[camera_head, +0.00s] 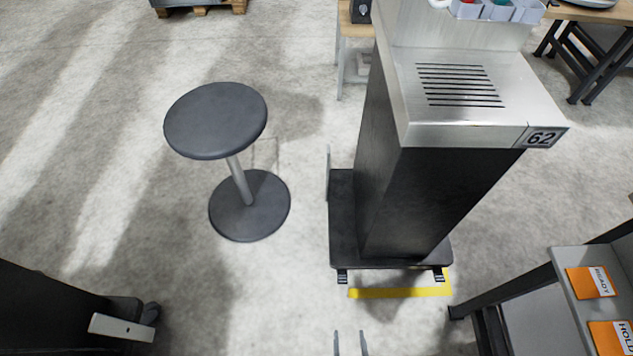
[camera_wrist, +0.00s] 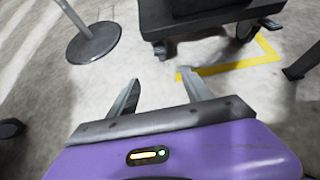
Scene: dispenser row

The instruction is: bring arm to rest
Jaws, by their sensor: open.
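My gripper (camera_head: 350,343) shows only as two fingertips at the bottom edge of the head view. In the wrist view my gripper (camera_wrist: 160,90) has its two fingers spread apart with nothing between them. The fingers point over bare floor toward the base of a dispenser (camera_head: 410,200) marked 62. The dispenser's base (camera_wrist: 205,22) also shows at the top of the wrist view. My gripper appears apart from everything around it. The rest of my arm is out of view in the head view.
A dark round stool (camera_head: 215,120) stands left of the dispenser. Yellow floor tape (camera_head: 400,291) lies at the dispenser's front. A table (camera_head: 540,320) with orange READY and HOLD cards is at the lower right. A dark unit (camera_head: 60,315) is at the lower left. Floor between is clear.

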